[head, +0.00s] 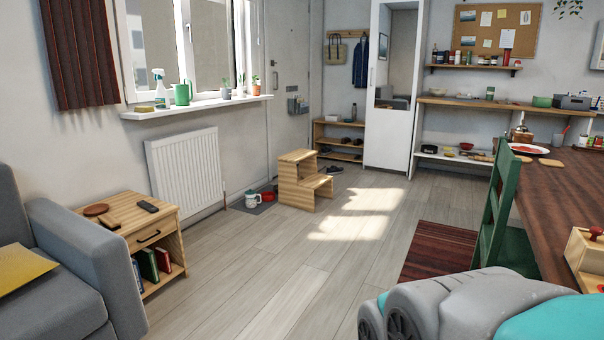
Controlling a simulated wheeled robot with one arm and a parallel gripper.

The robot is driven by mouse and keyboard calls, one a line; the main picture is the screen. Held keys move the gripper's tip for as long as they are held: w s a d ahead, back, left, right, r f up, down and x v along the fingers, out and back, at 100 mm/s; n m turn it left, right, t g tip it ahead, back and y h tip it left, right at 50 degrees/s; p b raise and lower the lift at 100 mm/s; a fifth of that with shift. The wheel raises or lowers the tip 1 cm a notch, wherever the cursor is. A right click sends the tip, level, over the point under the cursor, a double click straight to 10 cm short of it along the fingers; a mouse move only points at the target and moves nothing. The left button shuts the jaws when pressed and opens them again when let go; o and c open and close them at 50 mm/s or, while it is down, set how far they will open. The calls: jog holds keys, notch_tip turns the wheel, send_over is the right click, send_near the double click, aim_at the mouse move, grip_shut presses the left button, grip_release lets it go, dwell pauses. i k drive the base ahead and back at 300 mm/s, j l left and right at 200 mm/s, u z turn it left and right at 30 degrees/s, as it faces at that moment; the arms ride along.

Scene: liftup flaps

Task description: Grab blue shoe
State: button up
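No shoe that is clearly blue can be made out. A small pair of dark shoes (333,170) lies on the floor at the back, just right of the wooden step stool; their colour is too small to tell. More dark shoes (348,141) sit on the wooden shoe rack (325,131) by the far wall. My gripper is not in view. Grey and teal parts, probably of my own body, fill the lower right corner.
A wooden step stool (297,186) stands in front of the shoe rack. A side table (168,238) and grey armchair (85,270) are at left. A green chair (497,205) and dining table (560,190) are at right. The middle floor (290,260) is clear.

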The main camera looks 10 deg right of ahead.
aim_at(333, 170)
jog(key=i+j, duration=0.2)
jog(key=i, duration=0.2)
jog(key=i+j, duration=0.2)
jog(key=i, duration=0.2)
jog(key=i+l+z, duration=0.15)
jog(key=i+z, duration=0.35)
jog(key=i, duration=0.3)
jog(key=i+j+z, duration=0.15)
jog(key=i+z, duration=0.3)
jog(key=i, duration=0.3)
jog(key=i+z, duration=0.1)
jog(key=i, duration=1)
jog(key=i+j+z, duration=0.15)
jog(key=i, duration=0.9)
jog(key=i+u, duration=0.1)
jog(key=i, duration=2.05)
jog(key=i+j+u, duration=0.1)
jog(key=i+u, duration=0.2)
jog(key=i, duration=0.6)
jog(key=i+l+u, duration=0.15)
jog(key=i+u, duration=0.15)
jog(key=i, duration=0.65)
jog(key=i+j, duration=0.85)
jog(key=i+l+z, duration=0.05)
jog(key=i, duration=0.05)
